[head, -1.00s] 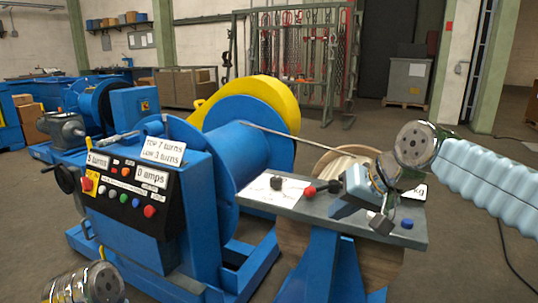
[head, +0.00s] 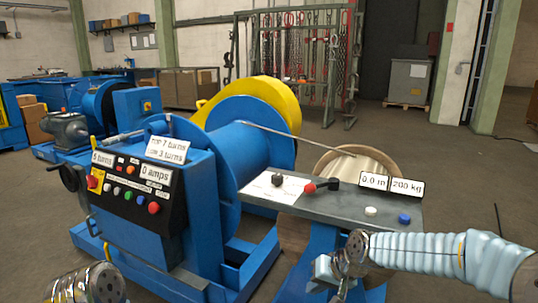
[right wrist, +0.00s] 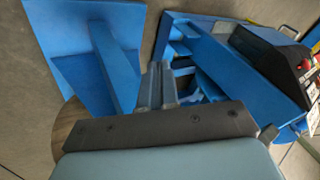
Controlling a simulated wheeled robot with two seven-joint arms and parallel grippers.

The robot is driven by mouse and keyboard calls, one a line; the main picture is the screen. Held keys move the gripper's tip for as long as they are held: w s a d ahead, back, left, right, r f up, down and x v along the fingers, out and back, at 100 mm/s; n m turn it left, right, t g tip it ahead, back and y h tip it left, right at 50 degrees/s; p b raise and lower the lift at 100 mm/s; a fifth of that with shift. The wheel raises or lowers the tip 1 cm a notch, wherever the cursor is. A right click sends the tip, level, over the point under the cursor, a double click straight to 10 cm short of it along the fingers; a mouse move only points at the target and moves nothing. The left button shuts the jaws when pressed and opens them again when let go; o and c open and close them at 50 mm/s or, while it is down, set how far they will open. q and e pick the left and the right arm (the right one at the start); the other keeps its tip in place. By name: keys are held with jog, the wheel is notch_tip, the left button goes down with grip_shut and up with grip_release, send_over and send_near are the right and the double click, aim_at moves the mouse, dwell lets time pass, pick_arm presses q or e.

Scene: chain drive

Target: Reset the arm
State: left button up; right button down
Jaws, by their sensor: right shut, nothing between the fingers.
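My right gripper (head: 338,292) hangs low in front of the grey control table (head: 335,215), past its front edge, near the bottom of the head view. Its arm comes in from the right. In the right wrist view the two fingers (right wrist: 158,86) are together with nothing between them. Blue steel framework lies beyond the fingers there. Part of my left arm shows at the lower left of the head view; its gripper is outside the picture.
The table carries a red-handled lever (head: 322,186), a white button (head: 371,211), a blue button (head: 404,218) and display signs (head: 391,185). The blue winch (head: 225,160) with its control panel (head: 132,185) stands left. Open floor (head: 465,180) lies to the right.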

jog(key=s+f+g, duration=0.1)
jog(key=s+f, duration=0.4)
jog(key=f, duration=0.6)
jog(key=s+f+g, duration=0.1)
jog(key=s+f, duration=0.3)
jog(key=f, duration=0.6)
jog(key=s+f+g, duration=0.1)
jog(key=s+f, duration=0.9)
jog(key=s, duration=0.4)
jog(key=shift+s+a+f+m+g+h, duration=0.25)
jog(key=shift+a+m+g+h, duration=0.05)
jog(key=shift+a+m+h, duration=0.15)
